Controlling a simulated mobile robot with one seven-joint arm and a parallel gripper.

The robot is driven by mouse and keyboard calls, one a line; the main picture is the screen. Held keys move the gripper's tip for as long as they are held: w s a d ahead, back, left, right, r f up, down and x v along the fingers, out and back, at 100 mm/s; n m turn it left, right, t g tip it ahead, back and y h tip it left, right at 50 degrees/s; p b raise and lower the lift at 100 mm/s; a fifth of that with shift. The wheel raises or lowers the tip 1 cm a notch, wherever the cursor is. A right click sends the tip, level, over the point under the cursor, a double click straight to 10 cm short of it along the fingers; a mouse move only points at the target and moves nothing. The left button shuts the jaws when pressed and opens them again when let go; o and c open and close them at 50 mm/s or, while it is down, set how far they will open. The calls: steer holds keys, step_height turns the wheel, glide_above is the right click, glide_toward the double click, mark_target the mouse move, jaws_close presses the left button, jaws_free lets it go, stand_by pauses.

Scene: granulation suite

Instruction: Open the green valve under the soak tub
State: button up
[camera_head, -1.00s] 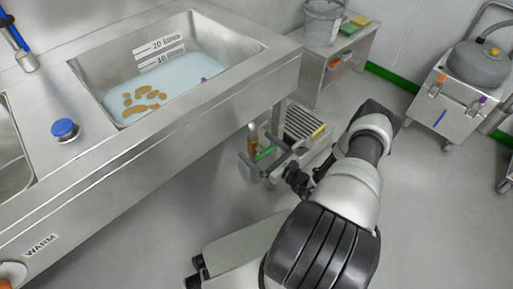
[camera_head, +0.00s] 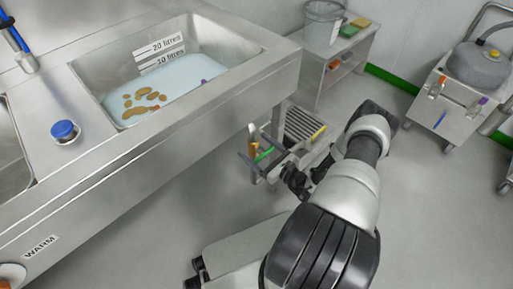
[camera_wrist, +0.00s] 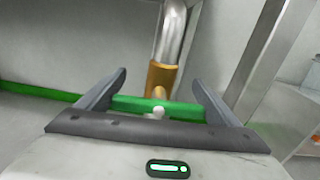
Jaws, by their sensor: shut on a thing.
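The green valve handle (camera_wrist: 150,106) sits below the brass-coloured valve body (camera_wrist: 160,77) on a metal pipe (camera_wrist: 170,32). In the wrist view it runs crosswise between the two fingers of my gripper (camera_wrist: 158,95), which is shut on it. In the head view my gripper (camera_head: 262,152) is under the front edge of the soak tub (camera_head: 112,106), with the green handle (camera_head: 265,154) between its fingers. The tub holds pale water with several brown pieces floating in it. Its wall carries litre marks. The pipe's outlet is not clear.
A grated floor drain or tray (camera_head: 304,124) lies just beyond my gripper. A table leg (camera_head: 277,120) stands close by it. A low shelf (camera_head: 338,66) with a bucket (camera_head: 322,24) is behind, and a wheeled cart (camera_head: 445,105) at right.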

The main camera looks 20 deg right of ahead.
steer(key=n+p, duration=0.1)
steer(key=n, duration=0.3)
steer(key=shift+s+a+n, duration=0.1)
steer(key=shift+a+n, duration=0.05)
steer(key=shift+n, duration=0.15)
steer(key=n+p, duration=0.1)
steer(key=n, duration=0.3)
steer(key=shift+f, duration=0.1)
steer(key=n, duration=0.2)
steer(key=n+p, duration=0.1)
steer(key=n, duration=0.2)
steer(key=shift+s+a+f+p, duration=0.1)
steer(key=shift+a+f+p, duration=0.05)
steer(key=shift+p, duration=0.15)
steer(key=shift+f+n+p, duration=0.2)
steer(key=shift+n+p, duration=0.4)
steer(key=shift+n, duration=1.2)
steer(key=o, duration=0.9)
